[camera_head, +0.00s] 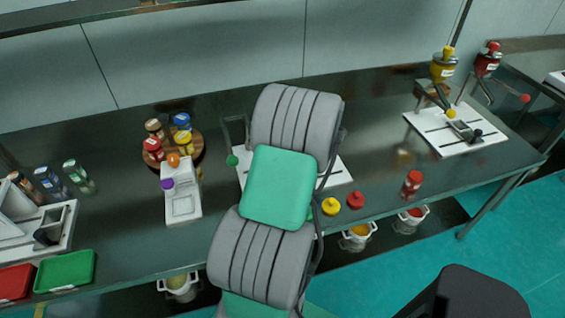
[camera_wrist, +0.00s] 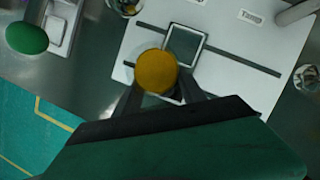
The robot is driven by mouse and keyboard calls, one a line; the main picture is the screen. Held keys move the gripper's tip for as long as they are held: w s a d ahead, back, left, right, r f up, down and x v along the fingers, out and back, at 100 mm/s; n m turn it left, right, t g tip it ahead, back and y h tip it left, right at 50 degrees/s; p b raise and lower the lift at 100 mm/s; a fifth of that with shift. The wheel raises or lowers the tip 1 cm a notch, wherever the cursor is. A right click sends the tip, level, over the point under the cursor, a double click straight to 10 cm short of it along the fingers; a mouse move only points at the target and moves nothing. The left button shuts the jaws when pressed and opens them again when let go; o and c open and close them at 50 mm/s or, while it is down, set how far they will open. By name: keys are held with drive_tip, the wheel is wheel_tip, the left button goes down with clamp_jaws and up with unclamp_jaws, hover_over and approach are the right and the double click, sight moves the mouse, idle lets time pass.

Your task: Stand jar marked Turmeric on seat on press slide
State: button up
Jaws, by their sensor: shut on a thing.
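In the wrist view, my gripper (camera_wrist: 160,92) is shut on a jar with a round yellow lid (camera_wrist: 156,70), seen from above. Its label and body are hidden, so I cannot read a name. A dark square seat with a pale frame (camera_wrist: 187,48) lies just beyond and to the right of the lid, on a white slotted base plate (camera_wrist: 225,95). The jar overlaps the seat's near-left corner in the picture; I cannot tell whether it touches it. In the head view my arm hides my gripper, the jar and most of this white plate (camera_head: 338,175).
A green knob (camera_wrist: 27,38) stands left of the plate. In the head view, a round wooden stand (camera_head: 196,153) holds several jars. Yellow (camera_head: 330,206) and red (camera_head: 356,200) round pieces and a red jar (camera_head: 412,184) stand right of my arm. Another white station (camera_head: 440,135) is farther right.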

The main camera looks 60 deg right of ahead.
drive_tip(key=shift+w+d+f+b, duration=0.2)
drive_tip(key=shift+w+d+f, duration=0.3)
drive_tip(key=shift+d+f, duration=0.3)
drive_tip(key=shift+w+d+f+b, duration=0.2)
drive_tip(key=shift+w+d+f, duration=0.25)
drive_tip(key=shift+d+f, duration=0.35)
drive_tip(key=shift+w+d+f+b, duration=0.2)
drive_tip(key=shift+w+d+f, duration=0.3)
drive_tip(key=shift+d+f, duration=0.3)
drive_tip(key=shift+w+d, duration=0.1)
drive_tip(key=shift+d+f, duration=0.1)
drive_tip(key=shift+f, duration=0.05)
drive_tip(key=shift+w+d+f, duration=0.25)
drive_tip(key=shift+w+d, duration=0.1)
drive_tip(key=shift+d, duration=0.1)
drive_tip(key=shift+f, duration=0.15)
idle(0.5)
drive_tip(key=shift+f, duration=0.35)
drive_tip(key=shift+f, duration=0.2)
idle(0.4)
drive_tip(key=o, duration=1.6)
